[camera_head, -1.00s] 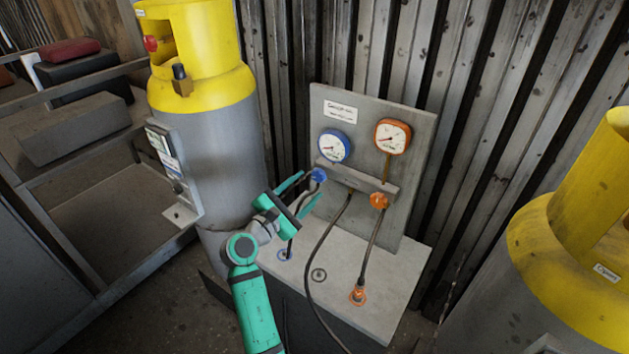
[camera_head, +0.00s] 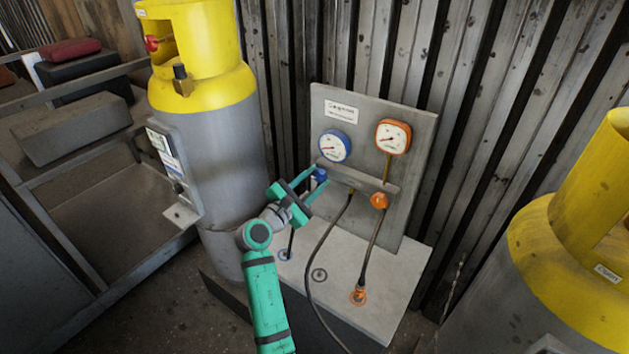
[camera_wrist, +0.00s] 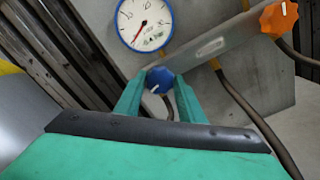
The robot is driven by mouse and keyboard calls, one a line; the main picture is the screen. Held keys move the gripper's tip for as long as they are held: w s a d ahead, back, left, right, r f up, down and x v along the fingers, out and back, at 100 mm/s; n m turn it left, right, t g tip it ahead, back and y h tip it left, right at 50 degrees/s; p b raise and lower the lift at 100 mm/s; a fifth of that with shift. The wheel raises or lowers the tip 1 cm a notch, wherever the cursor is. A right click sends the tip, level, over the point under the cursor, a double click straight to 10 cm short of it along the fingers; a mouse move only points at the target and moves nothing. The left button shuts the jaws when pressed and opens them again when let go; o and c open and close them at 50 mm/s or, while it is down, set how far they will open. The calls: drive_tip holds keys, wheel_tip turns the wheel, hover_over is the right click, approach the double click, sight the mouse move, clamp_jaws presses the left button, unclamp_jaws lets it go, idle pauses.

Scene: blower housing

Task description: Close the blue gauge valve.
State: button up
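The blue gauge valve is a small blue knob (camera_head: 320,175) below the blue-rimmed gauge (camera_head: 335,146) on the grey panel. My gripper (camera_head: 319,177) is at the knob, one green finger on each side of it. In the wrist view the blue knob (camera_wrist: 158,79) sits between the fingertips (camera_wrist: 161,88), and both fingers appear to touch its sides. A white mark shows on the knob's face. The blue-rimmed gauge (camera_wrist: 145,23) shows above it, with a red needle.
An orange knob (camera_head: 379,201) and an orange gauge (camera_head: 393,136) are to the right on the same panel (camera_head: 410,195). Dark hoses (camera_head: 312,270) hang in front. A grey-yellow cylinder (camera_head: 215,150) stands close on the left, another (camera_head: 570,240) at right.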

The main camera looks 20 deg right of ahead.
drive_tip(key=shift+m, duration=0.3)
drive_tip(key=m, duration=0.6)
drive_tip(key=shift+f, duration=0.1)
drive_tip(key=m, duration=0.6)
drive_tip(key=shift+m, duration=0.3)
drive_tip(key=m, duration=0.4)
drive_tip(key=shift+m, duration=2.1)
drive_tip(key=o, duration=1)
drive_tip(key=shift+w, duration=0.1)
drive_tip(key=shift+o, duration=0.2)
